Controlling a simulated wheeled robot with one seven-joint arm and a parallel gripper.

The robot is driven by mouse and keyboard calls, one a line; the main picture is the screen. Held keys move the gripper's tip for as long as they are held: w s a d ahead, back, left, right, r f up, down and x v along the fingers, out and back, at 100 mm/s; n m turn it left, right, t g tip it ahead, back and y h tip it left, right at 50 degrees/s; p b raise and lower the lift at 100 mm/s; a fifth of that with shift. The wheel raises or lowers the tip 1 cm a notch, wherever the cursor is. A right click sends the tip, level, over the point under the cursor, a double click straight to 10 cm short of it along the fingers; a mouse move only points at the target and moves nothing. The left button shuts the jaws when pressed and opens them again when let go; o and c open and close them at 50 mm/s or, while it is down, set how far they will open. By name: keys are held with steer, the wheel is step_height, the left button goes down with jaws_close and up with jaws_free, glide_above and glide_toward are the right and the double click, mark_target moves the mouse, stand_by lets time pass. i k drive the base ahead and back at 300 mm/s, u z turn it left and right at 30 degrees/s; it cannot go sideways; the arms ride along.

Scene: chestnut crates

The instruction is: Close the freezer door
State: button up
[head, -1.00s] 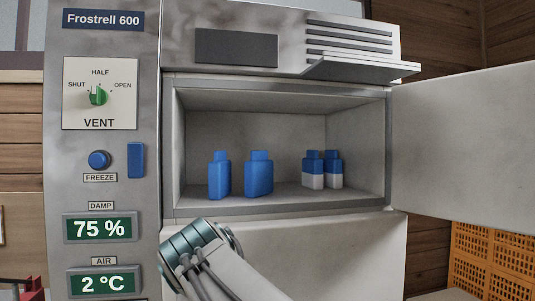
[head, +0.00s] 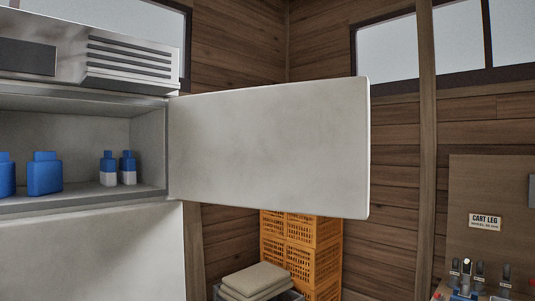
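The freezer door (head: 270,150) is a pale grey panel hinged at the right side of the freezer compartment (head: 148,145). It stands wide open and sticks out to the right. Inside the compartment, blue bottles (head: 45,175) stand at the left, and smaller blue-and-white bottles (head: 128,170) stand near the right wall. The left part of the compartment is cut off by the picture's edge. My gripper is not in view.
Orange crates (head: 300,240) are stacked below and behind the door. Folded beige cloths (head: 258,281) lie in front of them. A panel labelled CART LEG (head: 485,222) with several levers is at the right. Wooden walls close the back.

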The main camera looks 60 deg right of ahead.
mark_target(300, 148)
steer(key=k, duration=0.25)
steer(key=u, duration=3.05)
steer(key=k, duration=2.6)
steer(key=z, duration=2.05)
steer(key=k, duration=0.35)
steer(key=z, duration=0.35)
